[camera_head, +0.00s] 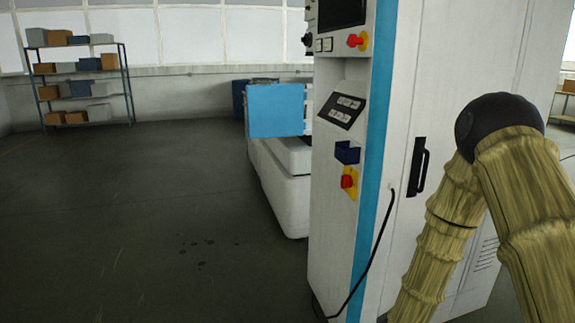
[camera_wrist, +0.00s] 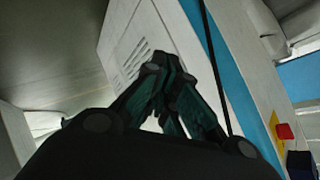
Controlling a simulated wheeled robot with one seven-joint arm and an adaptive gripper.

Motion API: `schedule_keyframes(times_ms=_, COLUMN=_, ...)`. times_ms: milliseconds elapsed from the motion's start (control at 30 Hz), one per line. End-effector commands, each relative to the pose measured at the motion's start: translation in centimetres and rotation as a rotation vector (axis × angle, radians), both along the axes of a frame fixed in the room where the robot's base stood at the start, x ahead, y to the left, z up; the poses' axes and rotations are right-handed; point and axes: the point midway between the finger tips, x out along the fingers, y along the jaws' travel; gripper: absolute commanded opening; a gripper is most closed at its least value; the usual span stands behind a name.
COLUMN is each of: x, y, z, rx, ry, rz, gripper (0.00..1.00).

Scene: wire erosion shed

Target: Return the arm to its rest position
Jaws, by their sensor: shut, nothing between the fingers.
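My arm is folded at an elbow at the right of the head view, close in front of the white machine cabinet. It wears a yellowish ribbed cover with a dark cap at the bend. My gripper is outside the head view. In the wrist view my gripper (camera_wrist: 165,68) is shut and empty, its dark fingers drawn together. Behind the fingers are the cabinet's white side, with vent slots, and its blue edge strip.
The white cabinet (camera_head: 340,215) has a black door handle (camera_head: 418,166), red buttons and a black cable (camera_head: 378,250) hanging down its front. A lower white machine (camera_head: 280,185) with a blue panel (camera_head: 275,110) stands behind. Shelves (camera_head: 80,85) stand far left. The left floor is clear.

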Motion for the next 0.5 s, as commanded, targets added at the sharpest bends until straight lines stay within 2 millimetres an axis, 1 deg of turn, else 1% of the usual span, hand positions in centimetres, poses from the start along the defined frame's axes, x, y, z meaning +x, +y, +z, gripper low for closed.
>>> schedule_keyframes(times_ms=33, x=-2.1, y=0.7, z=-2.4, rx=-0.025, ry=0.074, rz=0.049, gripper=0.0)
schedule_keyframes(times_ms=100, x=-4.8, y=1.5, z=-5.3, rx=-0.059, ry=0.171, rz=0.124, gripper=0.0)
schedule_keyframes(times_ms=167, x=-7.3, y=2.3, z=-7.6, rx=-0.085, ry=0.252, rz=0.19, gripper=0.0)
schedule_keyframes(times_ms=200, x=-9.0, y=2.7, z=-9.1, rx=-0.103, ry=0.305, rz=0.236, gripper=0.0)
schedule_keyframes(times_ms=267, x=-11.8, y=3.4, z=-11.1, rx=-0.127, ry=0.386, rz=0.305, gripper=0.0)
schedule_keyframes(times_ms=300, x=-13.7, y=3.7, z=-12.4, rx=-0.142, ry=0.437, rz=0.352, gripper=0.0)
schedule_keyframes(times_ms=367, x=-16.6, y=4.4, z=-14.2, rx=-0.16, ry=0.515, rz=0.426, gripper=0.0)
schedule_keyframes(times_ms=400, x=-18.6, y=4.7, z=-15.3, rx=-0.172, ry=0.566, rz=0.475, gripper=0.0)
schedule_keyframes(times_ms=467, x=-21.7, y=5.2, z=-16.7, rx=-0.186, ry=0.641, rz=0.551, gripper=0.0)
schedule_keyframes(times_ms=500, x=-23.7, y=5.6, z=-17.6, rx=-0.194, ry=0.687, rz=0.602, gripper=0.0)
